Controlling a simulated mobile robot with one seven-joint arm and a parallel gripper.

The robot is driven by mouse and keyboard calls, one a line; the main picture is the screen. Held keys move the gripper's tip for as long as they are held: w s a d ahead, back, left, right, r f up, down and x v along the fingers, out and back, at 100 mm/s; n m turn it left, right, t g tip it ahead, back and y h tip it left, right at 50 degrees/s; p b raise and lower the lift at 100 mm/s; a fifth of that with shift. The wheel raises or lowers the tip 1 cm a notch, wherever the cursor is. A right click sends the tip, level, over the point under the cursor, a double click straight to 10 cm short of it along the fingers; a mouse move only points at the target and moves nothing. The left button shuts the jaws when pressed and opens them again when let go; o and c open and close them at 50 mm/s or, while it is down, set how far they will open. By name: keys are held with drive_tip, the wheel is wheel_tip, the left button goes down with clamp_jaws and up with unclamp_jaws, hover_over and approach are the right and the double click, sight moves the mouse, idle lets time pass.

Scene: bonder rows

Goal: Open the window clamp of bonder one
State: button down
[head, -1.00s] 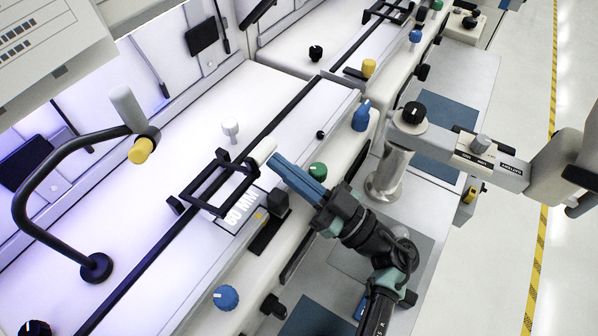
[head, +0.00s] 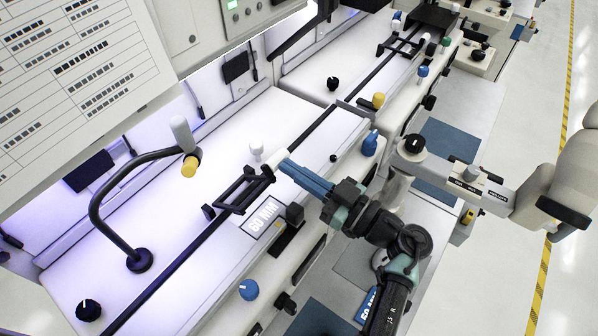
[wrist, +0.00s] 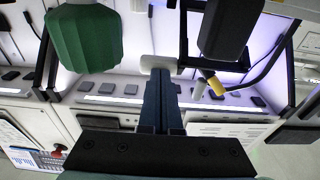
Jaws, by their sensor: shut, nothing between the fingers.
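The window clamp (head: 240,192) of the bonder in front of me is a black rectangular frame over the long dark rail. Its pale handle (head: 276,157) points toward my arm, and a pale end also shows in the wrist view (wrist: 157,62). My gripper (head: 285,167) is shut and empty, its blue fingers pressed together. The fingertips are at the handle, touching or very close; they hide part of it. In the wrist view the closed fingers (wrist: 160,98) point at the pale end. I cannot tell clearly whether the frame is tilted up or flat.
A lamp arm with a yellow knob (head: 189,167) stands left of the clamp. A label plate (head: 262,217), a blue knob (head: 249,290) and a blue lever (head: 370,143) are nearby. A green knob (wrist: 84,40) and a black knob (wrist: 230,28) are close in the wrist view.

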drive_tip(key=shift+g+h, duration=0.3)
drive_tip(key=shift+h, duration=0.2)
drive_tip(key=w+a+r+p, duration=0.1)
drive_tip(key=p, duration=0.1)
drive_tip(key=w+a+r+p, duration=0.1)
drive_tip(key=r+p, duration=0.1)
drive_tip(key=p, duration=0.1)
drive_tip(key=w+a+r+p, duration=0.1)
drive_tip(key=a+p, duration=0.1)
drive_tip(key=shift+r+p, duration=0.4)
drive_tip(key=shift+r+p+x, duration=0.15)
drive_tip(key=shift+p+x, duration=0.25)
drive_tip(key=shift+x, duration=0.35)
drive_tip(key=shift+r+p+x, duration=0.2)
drive_tip(key=shift+p+x, duration=0.15)
drive_tip(key=shift+x, duration=0.45)
drive_tip(key=shift+w, duration=0.1)
drive_tip(key=shift+r, duration=0.1)
